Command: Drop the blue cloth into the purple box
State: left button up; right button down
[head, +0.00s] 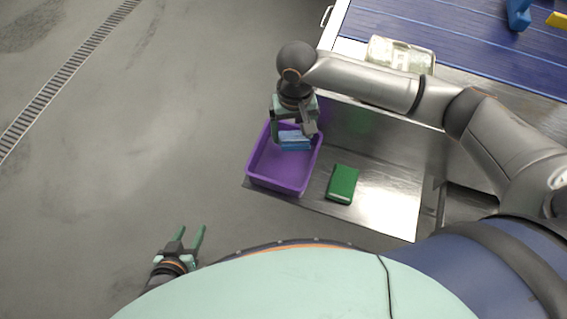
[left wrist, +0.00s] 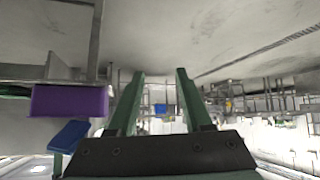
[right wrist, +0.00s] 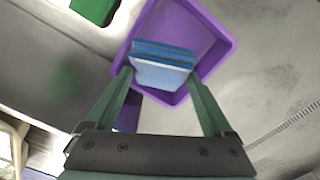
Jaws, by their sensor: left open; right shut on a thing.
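My right gripper (head: 294,134) is shut on the blue cloth (head: 294,142), a folded light- and dark-blue block. It holds the cloth over the purple box (head: 256,168), an open tray on the metal shelf. In the right wrist view the cloth (right wrist: 162,68) is between the fingertips, with the box (right wrist: 217,68) behind it. The left wrist view, upside down, shows the cloth (left wrist: 70,134) apart from the box (left wrist: 70,101), above its rim. My left gripper (head: 190,232) is open and empty over the floor, away from the box.
A green block (head: 342,184) lies on the metal shelf (head: 385,205), right of the box. A clear container (head: 400,55) stands at the edge of the blue slatted surface (head: 455,40). Blue and yellow items sit at top right. The floor at left is clear.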

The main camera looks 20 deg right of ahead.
aim_at(293, 136)
notch_tip(293, 136, down, 4)
jog(key=b, duration=0.4)
jog(key=shift+b, duration=0.35)
jog(key=shift+f+b, duration=0.15)
jog(key=shift+b, duration=0.2)
grip_release()
notch_tip(293, 136, up, 12)
jog(key=p, duration=0.1)
jog(key=shift+r+p, duration=0.25)
jog(key=shift+p, duration=0.1)
